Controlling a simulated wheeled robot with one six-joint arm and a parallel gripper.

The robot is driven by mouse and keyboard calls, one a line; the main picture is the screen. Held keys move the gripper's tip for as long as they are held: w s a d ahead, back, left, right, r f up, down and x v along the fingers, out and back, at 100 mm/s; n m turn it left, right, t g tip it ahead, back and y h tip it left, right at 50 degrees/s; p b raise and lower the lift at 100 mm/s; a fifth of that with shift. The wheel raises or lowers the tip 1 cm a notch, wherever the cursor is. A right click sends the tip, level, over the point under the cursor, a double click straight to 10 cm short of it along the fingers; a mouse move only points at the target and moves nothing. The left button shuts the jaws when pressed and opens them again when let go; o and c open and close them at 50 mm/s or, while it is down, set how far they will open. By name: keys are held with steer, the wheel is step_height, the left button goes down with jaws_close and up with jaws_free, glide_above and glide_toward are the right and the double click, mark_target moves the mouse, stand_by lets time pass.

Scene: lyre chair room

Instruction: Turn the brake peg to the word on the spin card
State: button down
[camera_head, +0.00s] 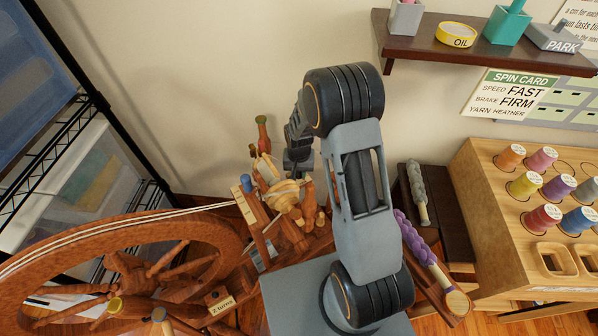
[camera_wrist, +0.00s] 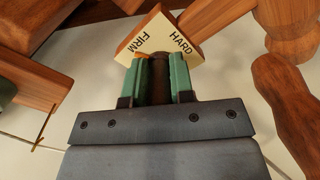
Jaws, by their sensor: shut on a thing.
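The spin card (camera_head: 512,92) on the wall at the right reads SPEED FAST, BRAKE FIRM, YARN HEATHER. In the wrist view, a pale plate (camera_wrist: 161,29) shows the words FIRM on its left face side and HARD on its right. My gripper's green fingers (camera_wrist: 162,68) are shut on the brake peg (camera_wrist: 158,84), a dark brown piece in front of the plate. The peg is mostly hidden between the fingers, so I cannot tell which word it points to. In the head view, my arm reaches to the wooden spinning wheel (camera_head: 120,235), and the fingertips are hard to make out.
Wooden spinning wheel parts crowd around my gripper in the wrist view, including a turned post (camera_wrist: 288,105) at right. A shelf (camera_head: 470,42) overhangs at upper right. A spool rack (camera_head: 490,215) stands right. A wire rack (camera_head: 75,150) stands left.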

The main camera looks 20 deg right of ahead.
steer(key=shift+m, duration=0.6)
steer(key=c, duration=1)
jaws_free()
